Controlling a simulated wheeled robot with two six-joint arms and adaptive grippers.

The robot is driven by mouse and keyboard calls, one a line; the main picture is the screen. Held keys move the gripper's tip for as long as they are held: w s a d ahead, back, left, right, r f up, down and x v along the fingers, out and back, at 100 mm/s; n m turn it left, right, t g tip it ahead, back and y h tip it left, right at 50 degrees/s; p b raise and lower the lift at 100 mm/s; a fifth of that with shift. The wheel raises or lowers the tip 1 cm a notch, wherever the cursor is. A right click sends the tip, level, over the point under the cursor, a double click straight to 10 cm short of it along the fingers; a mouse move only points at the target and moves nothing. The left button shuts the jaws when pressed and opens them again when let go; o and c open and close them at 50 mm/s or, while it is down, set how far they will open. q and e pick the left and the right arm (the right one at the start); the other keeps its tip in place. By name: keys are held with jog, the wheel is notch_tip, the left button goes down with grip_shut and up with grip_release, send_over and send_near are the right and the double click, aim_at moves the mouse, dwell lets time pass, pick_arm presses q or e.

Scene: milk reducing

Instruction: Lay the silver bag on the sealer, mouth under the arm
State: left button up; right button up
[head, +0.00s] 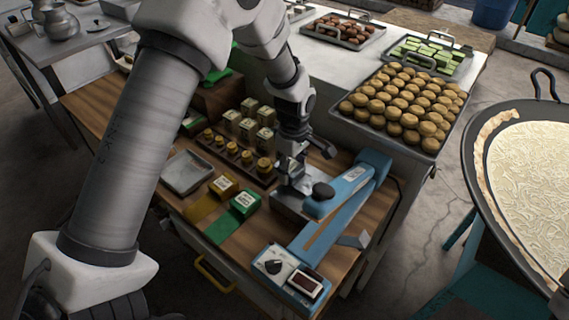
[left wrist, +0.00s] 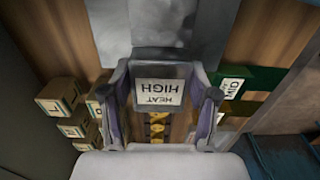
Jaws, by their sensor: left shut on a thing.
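My left gripper (head: 291,166) reaches down at the near side of the blue sealer (head: 300,243), close to its arm (head: 345,188). In the left wrist view the gripper (left wrist: 165,105) is shut on the silver bag (left wrist: 165,35), whose label reads HEAT HIGH. In the head view the flat part of the silver bag (head: 290,204) shows below the fingers, beside the sealer arm. Whether its mouth is under the arm, I cannot tell. My right gripper is not in view.
A green bag (head: 222,228) and a yellow bag (head: 203,207) lie left of the sealer. A metal tray (head: 185,173) and a rack of small yellow-topped jars (head: 246,158) stand on the wooden top. A tray of round buns (head: 405,105) is behind right.

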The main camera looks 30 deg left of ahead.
aim_at(308, 184)
pick_arm(q)
jog(key=shift+s+d+f+p, duration=0.1)
jog(key=shift+d+p, duration=0.05)
jog(key=shift+d, duration=0.7)
jog(key=shift+s+d+f+p, duration=0.1)
jog(key=shift+d+f, duration=0.05)
jog(key=shift+d, duration=0.65)
jog(key=shift+s+d+f+p, duration=0.1)
jog(key=shift+d+p, duration=0.05)
jog(key=shift+d, duration=0.7)
jog(key=shift+f, duration=0.45)
jog(key=o, duration=1.3)
jog(key=shift+c, duration=0.2)
jog(key=shift+r, duration=0.1)
